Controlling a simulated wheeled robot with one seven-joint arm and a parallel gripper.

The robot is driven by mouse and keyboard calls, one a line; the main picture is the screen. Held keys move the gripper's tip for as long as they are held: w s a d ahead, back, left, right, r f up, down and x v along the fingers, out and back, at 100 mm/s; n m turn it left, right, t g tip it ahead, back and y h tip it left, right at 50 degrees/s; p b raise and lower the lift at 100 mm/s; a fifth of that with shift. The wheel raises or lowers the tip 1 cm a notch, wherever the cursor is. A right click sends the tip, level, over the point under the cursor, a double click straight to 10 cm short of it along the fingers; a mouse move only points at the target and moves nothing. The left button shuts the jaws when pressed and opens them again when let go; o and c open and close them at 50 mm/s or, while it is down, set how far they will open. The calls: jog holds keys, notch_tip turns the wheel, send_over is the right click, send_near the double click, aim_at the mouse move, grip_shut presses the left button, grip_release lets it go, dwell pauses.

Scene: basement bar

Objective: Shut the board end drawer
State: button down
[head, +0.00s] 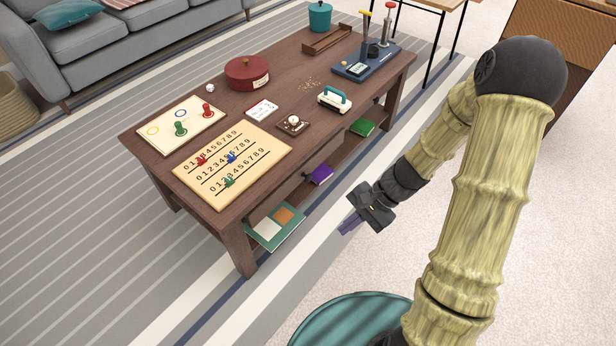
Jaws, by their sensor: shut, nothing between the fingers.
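The brown table (215,205) stands with the number board (232,165) on its near left end. Below the top at that end, a flat teal piece (275,226) with white and orange patches juts past the table's long side. I cannot tell whether it is the drawer or something lying on the lower shelf. My gripper (349,225) is shut and empty, in the air right of the teal piece and apart from the table. Its fingers point down and left.
A purple item (320,175) and a green item (362,127) sit low along the table's near side. Several game things, a red round tin (247,73) and a blue device (367,63) stand on top. The striped rug (90,250) is clear in front.

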aim_at(301, 170)
jog(key=w+f+m+t+y+b, duration=0.1)
jog(key=w+f+m+t+y, duration=0.2)
jog(key=w+f+m+t, duration=0.2)
jog(key=w+f+m+t+y+b, duration=0.1)
jog(key=w+f+m+t+y, duration=0.2)
jog(key=w+f+m+t, duration=0.3)
jog(key=w+m+t, duration=0.2)
jog(key=w+m, duration=0.3)
jog(key=m, duration=0.1)
jog(key=shift+d+f+y+b, duration=0.25)
jog(key=shift+d+y+b, duration=0.05)
jog(key=shift+d+y, duration=0.1)
jog(key=b+x, duration=0.6)
jog(key=x, duration=0.7)
jog(key=shift+w+a+r+b, duration=0.1)
jog(key=shift+w+a+b, duration=0.25)
jog(key=shift+w, duration=0.05)
jog(key=shift+w+r, duration=0.1)
